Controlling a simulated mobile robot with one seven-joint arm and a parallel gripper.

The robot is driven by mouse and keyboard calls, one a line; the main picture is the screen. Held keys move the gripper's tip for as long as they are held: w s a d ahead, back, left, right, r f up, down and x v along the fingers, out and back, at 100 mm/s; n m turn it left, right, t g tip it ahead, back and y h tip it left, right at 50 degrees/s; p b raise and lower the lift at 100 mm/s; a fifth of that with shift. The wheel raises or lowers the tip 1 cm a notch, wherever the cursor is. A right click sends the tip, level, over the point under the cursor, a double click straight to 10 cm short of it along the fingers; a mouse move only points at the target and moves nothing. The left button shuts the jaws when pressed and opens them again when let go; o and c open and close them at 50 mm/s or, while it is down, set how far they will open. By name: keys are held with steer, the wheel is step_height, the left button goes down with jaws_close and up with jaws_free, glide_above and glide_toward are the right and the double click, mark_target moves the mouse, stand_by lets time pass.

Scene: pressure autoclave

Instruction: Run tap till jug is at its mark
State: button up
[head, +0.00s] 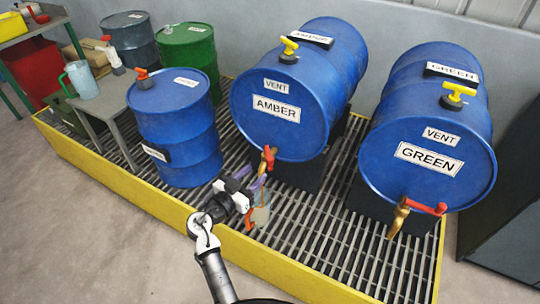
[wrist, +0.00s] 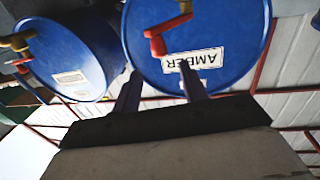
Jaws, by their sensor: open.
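The amber drum (head: 280,135) lies on its side with a brass tap (head: 263,165) low on its front. The tap has a red handle (head: 269,153), which also shows in the wrist view (wrist: 156,42). A small translucent jug (head: 262,214) with an orange handle stands below this tap, partly hidden by my gripper; its mark and fill level cannot be made out. My gripper (head: 256,183) is open and empty, close in front of the tap and above the jug. In the wrist view, inverted, its two fingers point towards the AMBER label (wrist: 194,60).
The green drum (head: 425,165) lies to the right with its own red-handled tap (head: 400,215). A blue upright drum (head: 178,130) stands left. A bluish jug (head: 82,80) sits on a grey table. The yellow-edged grating (head: 325,235) lies beneath; floor in front is clear.

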mark_target(268, 161)
steer(key=p+x, duration=0.2)
steer(key=x, duration=0.6)
steer(key=shift+w+d, duration=0.25)
steer(key=shift+d, duration=0.05)
jaws_close()
